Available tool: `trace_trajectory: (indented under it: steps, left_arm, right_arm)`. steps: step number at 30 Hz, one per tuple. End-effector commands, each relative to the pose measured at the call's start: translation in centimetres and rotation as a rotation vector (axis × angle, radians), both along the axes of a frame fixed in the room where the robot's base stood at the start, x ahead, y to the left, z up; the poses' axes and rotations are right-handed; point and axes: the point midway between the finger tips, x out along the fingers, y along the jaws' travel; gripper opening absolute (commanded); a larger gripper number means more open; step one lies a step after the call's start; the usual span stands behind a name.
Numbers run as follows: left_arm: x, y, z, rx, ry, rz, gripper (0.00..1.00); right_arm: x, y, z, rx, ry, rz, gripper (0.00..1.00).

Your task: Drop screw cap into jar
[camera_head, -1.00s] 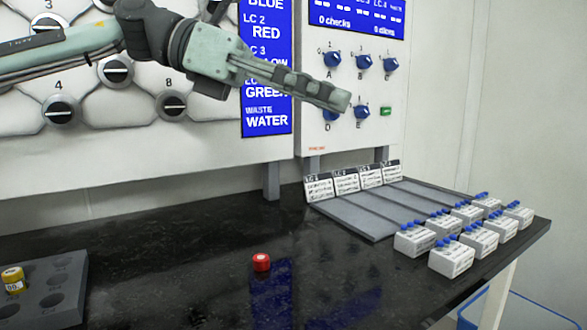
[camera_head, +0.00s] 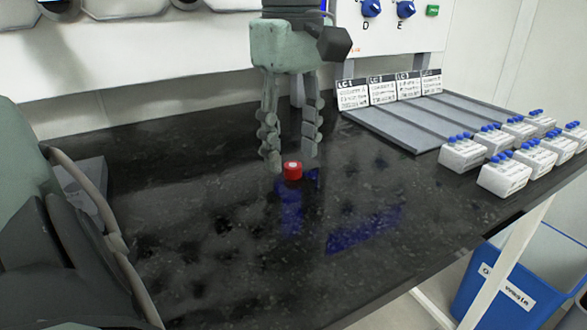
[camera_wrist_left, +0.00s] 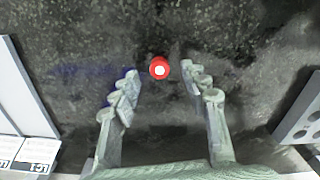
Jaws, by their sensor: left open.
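A small red screw cap (camera_head: 292,171) with a pale spot on top sits on the dark table. It also shows in the wrist view (camera_wrist_left: 160,69). My left gripper (camera_head: 291,160) points down over it, its two fingers spread on either side. In the wrist view the cap appears between the fingertips, with a gap on both sides. The left gripper is open and holds nothing. I cannot make out a jar in the current views. My right gripper is not in view.
A grey block (camera_head: 91,188) at the left is partly hidden by my arm; its holes show in the wrist view (camera_wrist_left: 301,121). Slotted grey trays (camera_head: 430,118) with label cards and several white boxes (camera_head: 504,176) stand right. A blue bin (camera_head: 515,280) is beyond the table edge.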

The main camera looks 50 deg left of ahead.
Motion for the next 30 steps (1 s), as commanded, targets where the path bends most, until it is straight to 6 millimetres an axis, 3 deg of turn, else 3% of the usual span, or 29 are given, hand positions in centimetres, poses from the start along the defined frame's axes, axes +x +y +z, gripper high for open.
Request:
trace_trajectory:
  steps: [4,11,19,30]
  left_arm:
    - [-0.04,-0.06,-1.51,0.0,0.0,0.0,0.45]
    - [-0.03,-0.06,-1.66,-0.001,-0.001,0.0,0.45]
    - [-0.02,-0.07,-1.63,-0.001,-0.001,0.001,0.14]
    - [-0.02,-0.07,-1.59,-0.002,-0.001,0.001,0.1]
  right_arm:
    - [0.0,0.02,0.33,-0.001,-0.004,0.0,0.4]
    - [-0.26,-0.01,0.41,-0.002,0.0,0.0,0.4]
    - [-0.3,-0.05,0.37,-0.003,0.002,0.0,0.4]
    - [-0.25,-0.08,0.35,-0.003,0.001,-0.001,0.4]
